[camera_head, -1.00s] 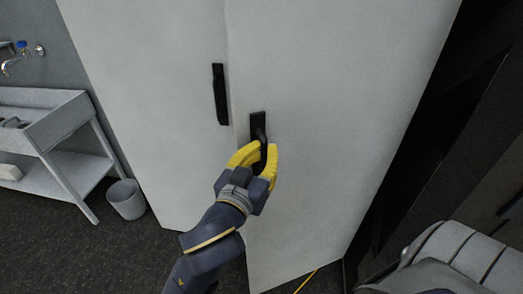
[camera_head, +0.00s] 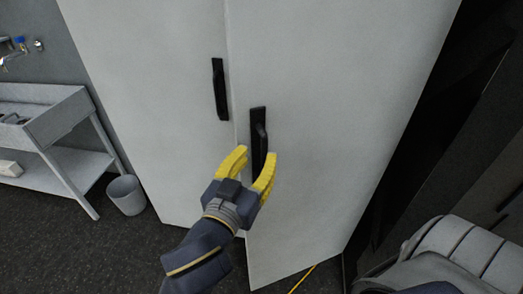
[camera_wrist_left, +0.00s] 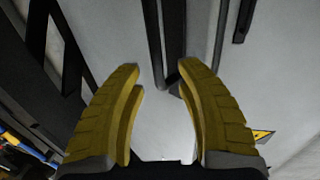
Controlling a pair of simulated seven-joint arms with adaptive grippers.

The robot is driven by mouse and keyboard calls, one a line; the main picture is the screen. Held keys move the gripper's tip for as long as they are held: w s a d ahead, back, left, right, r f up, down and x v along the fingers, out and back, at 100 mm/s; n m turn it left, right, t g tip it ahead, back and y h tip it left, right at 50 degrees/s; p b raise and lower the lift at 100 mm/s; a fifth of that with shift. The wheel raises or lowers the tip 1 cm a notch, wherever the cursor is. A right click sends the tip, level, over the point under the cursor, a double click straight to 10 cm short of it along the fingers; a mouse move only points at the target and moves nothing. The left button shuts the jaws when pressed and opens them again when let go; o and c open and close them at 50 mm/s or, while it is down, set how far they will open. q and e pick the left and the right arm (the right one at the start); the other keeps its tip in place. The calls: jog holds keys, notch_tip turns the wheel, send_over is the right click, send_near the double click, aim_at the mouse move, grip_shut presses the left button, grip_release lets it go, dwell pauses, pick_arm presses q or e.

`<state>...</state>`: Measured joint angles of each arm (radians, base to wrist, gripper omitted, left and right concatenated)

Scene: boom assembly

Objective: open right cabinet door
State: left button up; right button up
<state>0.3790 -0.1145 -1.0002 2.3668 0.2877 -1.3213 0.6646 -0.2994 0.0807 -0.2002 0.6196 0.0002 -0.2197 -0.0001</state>
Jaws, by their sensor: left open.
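The right cabinet door (camera_head: 330,130) is a tall pale grey panel standing slightly ajar. Its lower left corner sits forward of the left door (camera_head: 150,90). Its black handle (camera_head: 258,122) is upright near its left edge. My left gripper (camera_head: 257,155), with yellow fingers, is open at the handle's lower end. In the left wrist view the gripper (camera_wrist_left: 160,80) is open and empty, with a dark handle bar (camera_wrist_left: 154,40) ahead of the gap between the fingertips. Whether a finger touches the handle, I cannot tell. My right gripper is not in view.
The left door's black handle (camera_head: 219,90) is close by on the left. A grey sink bench (camera_head: 50,125) and a small bin (camera_head: 126,195) stand at the left. Dark panels (camera_head: 440,140) stand right of the cabinet. Dark floor (camera_head: 80,255) is clear at lower left.

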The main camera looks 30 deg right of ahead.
pick_arm(q)
jog(key=shift+v, duration=1.55)
jog(key=shift+o, duration=0.3)
